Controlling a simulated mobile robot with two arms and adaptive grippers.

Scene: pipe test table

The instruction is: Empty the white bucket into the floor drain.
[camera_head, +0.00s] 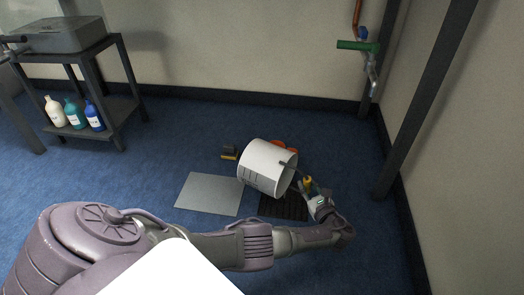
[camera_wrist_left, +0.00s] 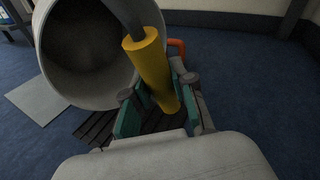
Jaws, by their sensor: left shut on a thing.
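The white bucket (camera_head: 265,167) is tilted onto its side in the head view, its open mouth facing right toward my left gripper (camera_head: 313,190). In the left wrist view the bucket (camera_wrist_left: 60,60) shows its grey inside, which looks empty as far as I can see. My left gripper (camera_wrist_left: 160,105) is shut on the bucket's yellow handle grip (camera_wrist_left: 150,65). The dark slatted floor drain (camera_head: 285,206) lies below the bucket's mouth, partly hidden by the bucket and my arm. Its slats (camera_wrist_left: 95,128) also show in the left wrist view. My right gripper is not in view.
A pale grey plate (camera_head: 209,194) lies on the blue floor left of the drain. A small yellow and black item (camera_head: 229,153) and an orange-red item (camera_head: 286,147) are behind the bucket.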

